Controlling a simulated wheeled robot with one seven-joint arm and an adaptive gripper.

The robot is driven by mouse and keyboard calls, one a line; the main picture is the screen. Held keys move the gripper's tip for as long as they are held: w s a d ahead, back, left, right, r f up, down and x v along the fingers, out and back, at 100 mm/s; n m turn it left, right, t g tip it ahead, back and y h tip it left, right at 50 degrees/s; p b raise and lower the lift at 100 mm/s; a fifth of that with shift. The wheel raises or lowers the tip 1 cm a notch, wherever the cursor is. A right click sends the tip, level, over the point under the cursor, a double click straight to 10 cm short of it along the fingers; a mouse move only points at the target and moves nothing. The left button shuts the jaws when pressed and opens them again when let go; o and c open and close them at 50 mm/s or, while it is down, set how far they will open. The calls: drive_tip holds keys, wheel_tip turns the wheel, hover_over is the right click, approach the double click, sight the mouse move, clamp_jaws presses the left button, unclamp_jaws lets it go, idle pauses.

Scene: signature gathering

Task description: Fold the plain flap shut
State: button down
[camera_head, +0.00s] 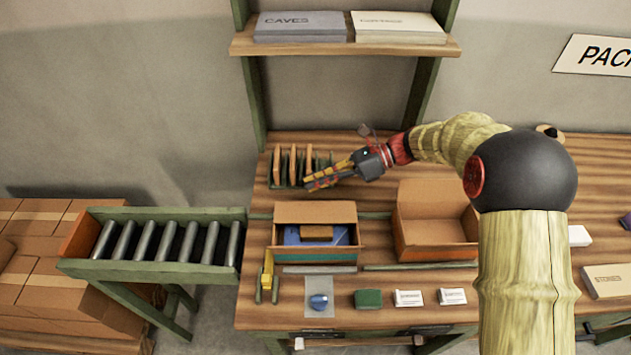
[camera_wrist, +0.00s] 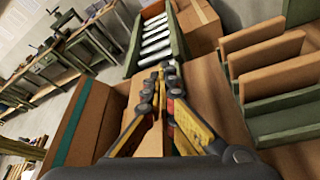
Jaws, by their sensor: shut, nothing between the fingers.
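An open cardboard box (camera_head: 270,247) with a teal band on its front stands on the bench. A plain flap (camera_head: 315,212) stands raised along its back edge. A blue item (camera_head: 291,236) and a brown block (camera_head: 316,232) lie inside. My gripper (camera_head: 308,186) is shut and empty, above and behind the raised flap. The teal-banded cardboard (camera_wrist: 75,128) shows at the left there.
A rack with upright brown boards (camera_head: 293,162) stands close behind my gripper. A second open box (camera_head: 437,232) is at the right. A roller conveyor (camera_head: 165,240) adjoins the bench's left end. Small items, including a green block (camera_head: 368,298), lie along the front.

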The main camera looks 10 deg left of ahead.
drive_tip(key=c, duration=2.5)
unclamp_jaws()
drive_tip(key=shift+c, duration=0.2)
drive_tip(key=o, duration=0.4)
drive_tip(key=shift+o, duration=0.3)
drive_tip(key=v, duration=1.2)
